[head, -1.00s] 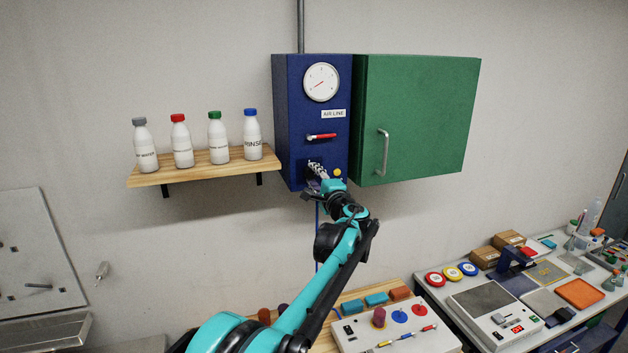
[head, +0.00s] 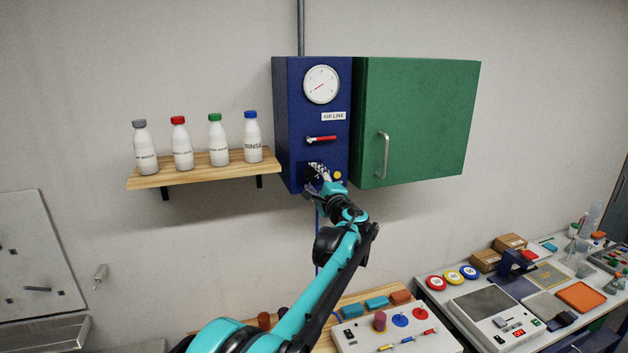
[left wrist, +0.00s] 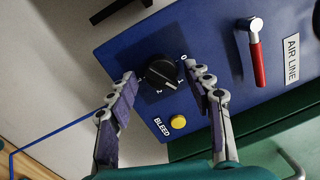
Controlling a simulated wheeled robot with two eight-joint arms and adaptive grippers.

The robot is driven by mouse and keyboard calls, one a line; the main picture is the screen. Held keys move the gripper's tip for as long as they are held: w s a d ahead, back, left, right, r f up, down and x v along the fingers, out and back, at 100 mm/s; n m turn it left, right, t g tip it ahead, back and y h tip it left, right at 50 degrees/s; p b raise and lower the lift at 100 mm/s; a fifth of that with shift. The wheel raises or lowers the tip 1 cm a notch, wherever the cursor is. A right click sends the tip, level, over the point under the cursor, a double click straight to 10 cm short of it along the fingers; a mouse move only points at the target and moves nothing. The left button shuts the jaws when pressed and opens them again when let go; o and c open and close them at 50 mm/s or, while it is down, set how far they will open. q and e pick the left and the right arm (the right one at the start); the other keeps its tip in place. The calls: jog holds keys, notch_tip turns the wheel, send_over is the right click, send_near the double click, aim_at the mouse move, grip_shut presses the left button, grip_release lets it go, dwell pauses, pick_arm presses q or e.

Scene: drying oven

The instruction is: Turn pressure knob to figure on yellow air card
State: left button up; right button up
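The black pressure knob (left wrist: 161,71) is on the front of the blue air line box (head: 311,110), with figures 0, 1 and 2 beside it in the left wrist view. My left gripper (left wrist: 160,70) is open, one finger on each side of the knob, with small gaps showing. In the head view my left gripper (head: 316,171) hides most of the knob. The round gauge (head: 321,84) above has a red needle pointing lower left.
A red-handled lever (left wrist: 256,58) is above the knob, and a yellow bleed button (left wrist: 179,122) is close to one finger. A green cabinet (head: 418,120) adjoins the box. A wooden shelf (head: 205,172) with several bottles is to the left.

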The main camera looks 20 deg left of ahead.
pick_arm(q)
jog(key=v, duration=1.2)
jog(key=s+a+f+n+g+h+b, duration=0.2)
jog(key=s+a+f+n+g+b, duration=0.15)
jog(key=s+f+b, duration=0.75)
jog(key=s+a+f+n+g+h+b, duration=0.25)
jog(key=s+a+f+b, duration=0.4)
jog(key=f, duration=0.95)
jog(key=s+d+f+n+h+b, duration=0.2)
jog(key=s+d+f+b, duration=0.1)
jog(key=s+f, duration=0.4)
jog(key=s+d+f+n+g+h+b, duration=0.1)
jog(key=s+f+b, duration=0.4)
jog(key=f, duration=0.8)
jog(key=s+d+f+n+g+h+b, duration=0.1)
jog(key=s+d+f+n+h+b, duration=0.2)
jog(key=s+f, duration=0.6)
jog(key=shift+d+f+n+b, duration=0.45)
jog(key=shift+d+n+b, duration=0.15)
jog(key=shift+d+n, duration=0.35)
jog(key=shift+s+d+h, duration=0.1)
jog(key=shift+h, duration=0.15)
